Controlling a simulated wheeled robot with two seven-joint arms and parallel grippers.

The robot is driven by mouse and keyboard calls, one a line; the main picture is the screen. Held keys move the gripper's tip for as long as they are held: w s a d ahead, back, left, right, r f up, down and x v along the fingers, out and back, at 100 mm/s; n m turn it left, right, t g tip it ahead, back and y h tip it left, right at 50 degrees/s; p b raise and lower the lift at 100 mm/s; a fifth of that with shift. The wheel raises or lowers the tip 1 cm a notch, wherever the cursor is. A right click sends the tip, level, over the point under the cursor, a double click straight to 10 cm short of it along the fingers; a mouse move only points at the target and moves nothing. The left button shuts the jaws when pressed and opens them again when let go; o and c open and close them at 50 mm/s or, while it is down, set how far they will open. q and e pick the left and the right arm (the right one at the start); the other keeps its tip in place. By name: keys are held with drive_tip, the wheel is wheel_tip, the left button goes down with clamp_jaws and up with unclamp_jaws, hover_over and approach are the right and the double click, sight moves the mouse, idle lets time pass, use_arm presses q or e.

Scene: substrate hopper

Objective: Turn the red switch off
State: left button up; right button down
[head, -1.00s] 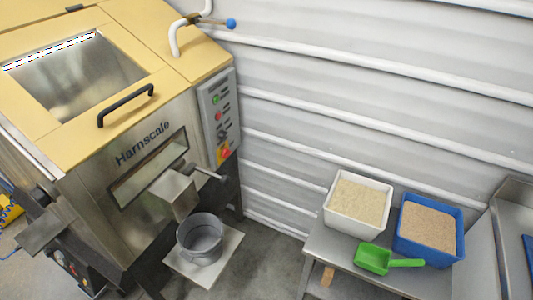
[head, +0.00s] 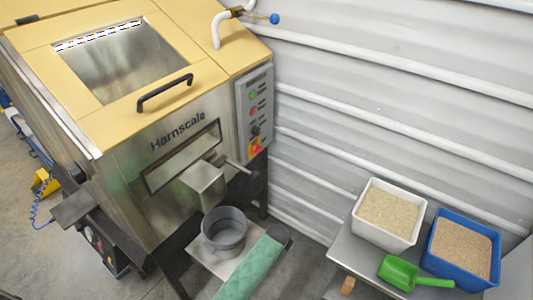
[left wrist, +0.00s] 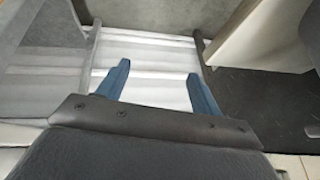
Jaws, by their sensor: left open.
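The red switch (head: 255,147) is a red knob on a yellow plate at the bottom of the grey control panel (head: 241,105) on the hopper machine (head: 120,170). Its exact turned position is too small to tell. A red button and a green button sit higher on the panel, with a dark knob between the red button and the switch. My left gripper (left wrist: 158,68) is open and empty in the left wrist view, its two blue fingers apart. The switch does not show in that view. My right gripper is not in view.
A grey bucket (head: 224,232) stands under the machine's spout (head: 207,184). A handle bar juts out near the spout. A bench at right holds a white bin (head: 388,214), a blue bin (head: 461,250) and a green scoop (head: 411,273). A corrugated wall stands behind.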

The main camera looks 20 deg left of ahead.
use_arm(q)
drive_tip(key=w+d+r+m+t+y, duration=0.1)
drive_tip(key=w+r+m+y, duration=0.1)
drive_tip(key=w+r, duration=0.45)
drive_tip(key=w+r+m+y+b, duration=0.1)
drive_tip(key=w+r+m, duration=0.15)
drive_tip(key=w, duration=0.65)
drive_tip(key=w+d+r+m+t+y, duration=0.1)
drive_tip(key=w+r+y, duration=0.1)
drive_tip(key=w+r, duration=0.4)
drive_tip(key=m+g+y, duration=0.2)
drive_tip(key=m+y, duration=1)
approach(258, 150)
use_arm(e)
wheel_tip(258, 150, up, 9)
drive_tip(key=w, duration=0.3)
use_arm(q)
drive_tip(key=p+x, duration=0.1)
drive_tip(key=x, duration=0.7)
drive_tip(key=shift+w+f, duration=0.35)
drive_tip(key=shift+w, duration=0.05)
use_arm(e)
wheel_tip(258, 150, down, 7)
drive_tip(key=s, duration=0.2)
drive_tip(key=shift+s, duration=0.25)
use_arm(q)
drive_tip(key=shift+a, duration=0.1)
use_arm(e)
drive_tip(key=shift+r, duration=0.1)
